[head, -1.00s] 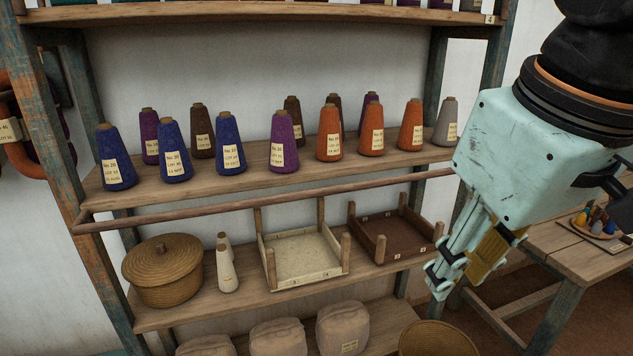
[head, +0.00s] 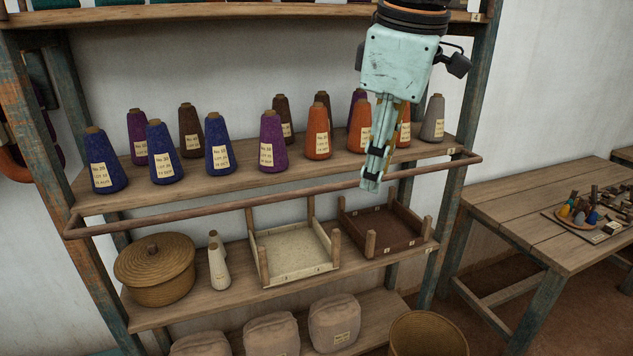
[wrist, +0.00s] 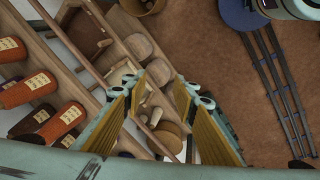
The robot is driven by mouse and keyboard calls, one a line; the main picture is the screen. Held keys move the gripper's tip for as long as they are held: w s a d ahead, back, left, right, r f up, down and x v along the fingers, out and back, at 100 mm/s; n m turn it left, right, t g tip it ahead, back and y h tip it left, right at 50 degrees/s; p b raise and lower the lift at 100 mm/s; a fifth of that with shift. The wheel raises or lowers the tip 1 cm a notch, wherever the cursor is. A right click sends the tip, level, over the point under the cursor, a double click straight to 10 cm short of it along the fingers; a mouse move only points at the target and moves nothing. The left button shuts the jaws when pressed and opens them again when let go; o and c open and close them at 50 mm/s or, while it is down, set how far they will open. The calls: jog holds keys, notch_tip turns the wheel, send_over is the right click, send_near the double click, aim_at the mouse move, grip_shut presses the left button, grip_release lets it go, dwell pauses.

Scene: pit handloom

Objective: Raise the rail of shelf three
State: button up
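The rail of shelf three (head: 250,200) is a thin brown bar running across the front of the shelf with the cones, close to the shelf board's level. It also crosses the wrist view diagonally (wrist: 70,44). My gripper (head: 372,184) points down in front of the shelf, over the right part of the rail in the head view. In the wrist view my gripper (wrist: 163,80) has its two yellow-padded fingers apart, with nothing held between them. The left finger hides part of the rail. I cannot tell whether a finger touches it.
Blue, purple, brown, orange and grey yarn cones stand on the shelf board (head: 330,170) behind the rail. Below are a lidded basket (head: 155,270), two trays and sacks. A table (head: 530,225) stands at the right. The space before the shelf looks free.

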aim_at(317, 188)
jog(key=w+a+n, duration=0.2)
jog(key=w+n, duration=0.1)
jog(key=w, duration=0.3)
jog(key=w+a+n+p, duration=0.1)
jog(key=w+a+n, duration=0.2)
jog(key=w, duration=0.4)
jog(key=w+a+f+n+p, duration=0.1)
jog(key=w+a+n, duration=0.1)
jog(key=w, duration=0.4)
jog(key=shift+w+a+n+g, duration=0.2)
jog(key=shift+a+n+g, duration=0.2)
jog(key=shift+n, duration=0.1)
jog(key=shift+w+a+f, duration=0.1)
jog(key=shift+w+f, duration=0.3)
jog(key=shift+f, duration=1.85)
jog(key=shift+w+a+f, duration=0.1)
jog(key=shift+w+f, duration=0.35)
jog(key=shift+f, duration=1.8)
jog(key=shift+w+a+f, duration=0.1)
jog(key=shift+w+f, duration=0.3)
jog(key=shift+f, duration=1.85)
grip_shut()
